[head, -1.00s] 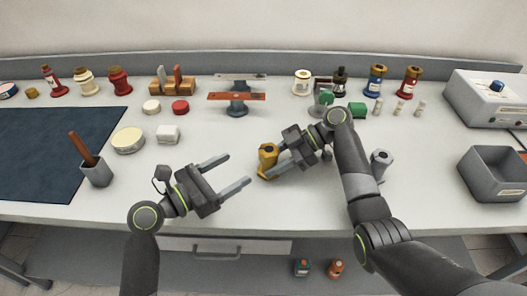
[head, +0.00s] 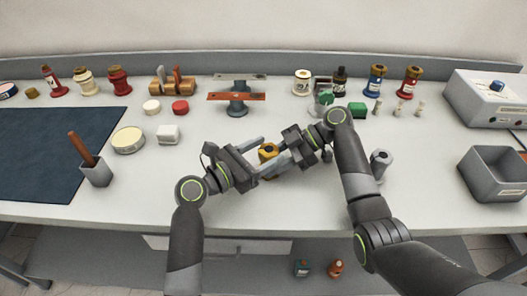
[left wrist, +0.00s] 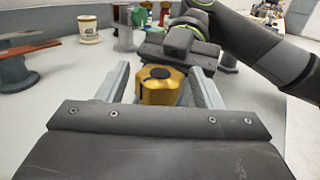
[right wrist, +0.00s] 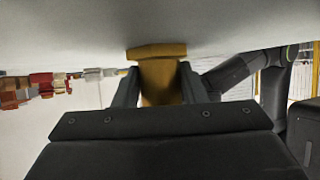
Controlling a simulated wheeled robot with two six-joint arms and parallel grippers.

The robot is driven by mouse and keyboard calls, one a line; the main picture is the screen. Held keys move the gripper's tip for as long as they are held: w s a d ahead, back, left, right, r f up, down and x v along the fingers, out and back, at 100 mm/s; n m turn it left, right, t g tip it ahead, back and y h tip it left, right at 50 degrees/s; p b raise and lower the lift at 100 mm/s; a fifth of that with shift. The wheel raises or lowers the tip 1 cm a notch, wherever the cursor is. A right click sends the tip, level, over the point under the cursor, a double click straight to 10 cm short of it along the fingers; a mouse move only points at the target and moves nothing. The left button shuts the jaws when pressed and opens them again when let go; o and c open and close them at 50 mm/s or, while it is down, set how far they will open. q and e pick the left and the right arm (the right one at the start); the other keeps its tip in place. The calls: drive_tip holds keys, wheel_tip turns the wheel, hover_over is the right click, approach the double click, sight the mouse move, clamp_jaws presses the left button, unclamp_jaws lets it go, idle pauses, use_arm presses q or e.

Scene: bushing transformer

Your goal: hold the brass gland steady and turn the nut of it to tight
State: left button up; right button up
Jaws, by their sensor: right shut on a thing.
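The brass gland (head: 267,153) stands upright on the bench between my two grippers, partly covered by their fingers. In the left wrist view the gland (left wrist: 158,86) shows its faceted gold top with a dark round centre. My left gripper (head: 274,151) is open, with one finger on each side of the gland. A gap shows between each finger and the gland in the left wrist view. My right gripper (right wrist: 158,88) is shut on the gland's body from the right.
A grey part (head: 381,163) stands right of my right gripper. A stand with an orange-brown bar (head: 237,97) is behind the gland. A white block (head: 168,134) and a round tin (head: 128,140) lie left. The front bench strip is clear.

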use_arm(q)
drive_tip(key=c, duration=0.8)
drive_tip(key=shift+o, duration=0.2)
drive_tip(key=shift+m+g+h, duration=0.7)
drive_tip(key=shift+m+g, duration=0.1)
drive_tip(key=shift+g, duration=0.3)
drive_tip(key=o, duration=1)
drive_tip(key=shift+a, duration=0.1)
drive_tip(key=v, duration=1.2)
